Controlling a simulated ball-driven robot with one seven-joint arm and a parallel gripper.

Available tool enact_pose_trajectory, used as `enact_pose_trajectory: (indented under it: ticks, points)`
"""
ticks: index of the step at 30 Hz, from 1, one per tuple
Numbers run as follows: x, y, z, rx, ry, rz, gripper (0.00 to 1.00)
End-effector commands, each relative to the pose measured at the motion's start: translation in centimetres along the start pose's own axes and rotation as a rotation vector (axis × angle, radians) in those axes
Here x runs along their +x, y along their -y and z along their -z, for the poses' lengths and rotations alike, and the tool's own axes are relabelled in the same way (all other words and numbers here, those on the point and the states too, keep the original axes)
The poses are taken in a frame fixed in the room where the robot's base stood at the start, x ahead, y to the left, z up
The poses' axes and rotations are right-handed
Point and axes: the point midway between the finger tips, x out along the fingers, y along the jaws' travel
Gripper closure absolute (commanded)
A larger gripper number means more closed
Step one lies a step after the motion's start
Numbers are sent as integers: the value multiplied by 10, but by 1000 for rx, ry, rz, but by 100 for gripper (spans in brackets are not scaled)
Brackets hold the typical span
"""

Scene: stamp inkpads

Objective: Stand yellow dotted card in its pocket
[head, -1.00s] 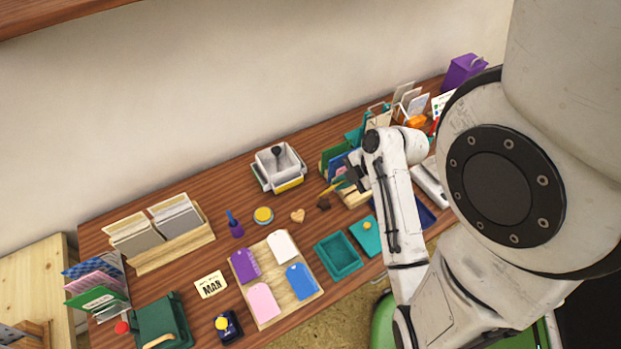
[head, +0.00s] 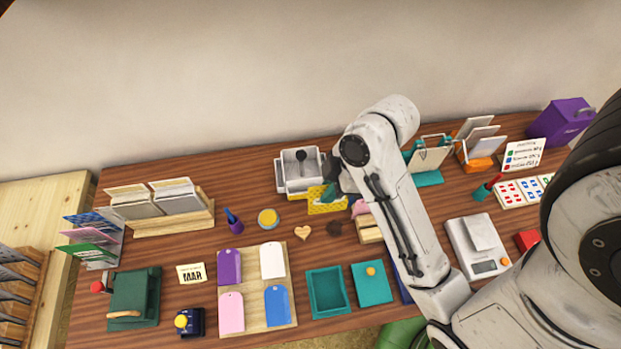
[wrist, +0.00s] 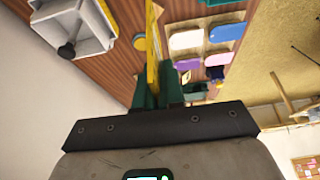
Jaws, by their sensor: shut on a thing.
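My gripper (head: 331,190) is shut on the yellow dotted card (head: 324,206), just in front of the grey-white bin. In the wrist view the card (wrist: 152,45) stands nearly edge-on between my green fingers (wrist: 158,92). The card is held above the table. A wooden holder (head: 370,234) with a pink card (head: 360,207) stands right of the card, partly hidden by my arm. I cannot tell which pocket is the card's own.
The grey-white bin (head: 283,180) is close behind the card. A wooden rack (head: 190,219) with cards stands left. A heart (head: 303,232), a yellow-topped tin (head: 268,217) and a teal tray (head: 341,306) lie nearby. A scale (head: 470,258) is at right.

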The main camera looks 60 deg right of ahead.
Motion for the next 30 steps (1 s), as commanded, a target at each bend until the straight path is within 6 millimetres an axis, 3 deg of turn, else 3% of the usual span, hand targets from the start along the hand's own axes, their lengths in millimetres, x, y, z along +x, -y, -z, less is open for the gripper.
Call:
enact_pose_trajectory:
  ticks: [9, 15, 26, 30]
  points:
    - [35, -70, 9, 1, 0, -1, 100]
    - [71, -98, 4, 2, 0, 0, 100]
    - [100, -119, -1, 0, 0, -1, 100]
    - [117, -118, -8, 1, 1, 1, 100]
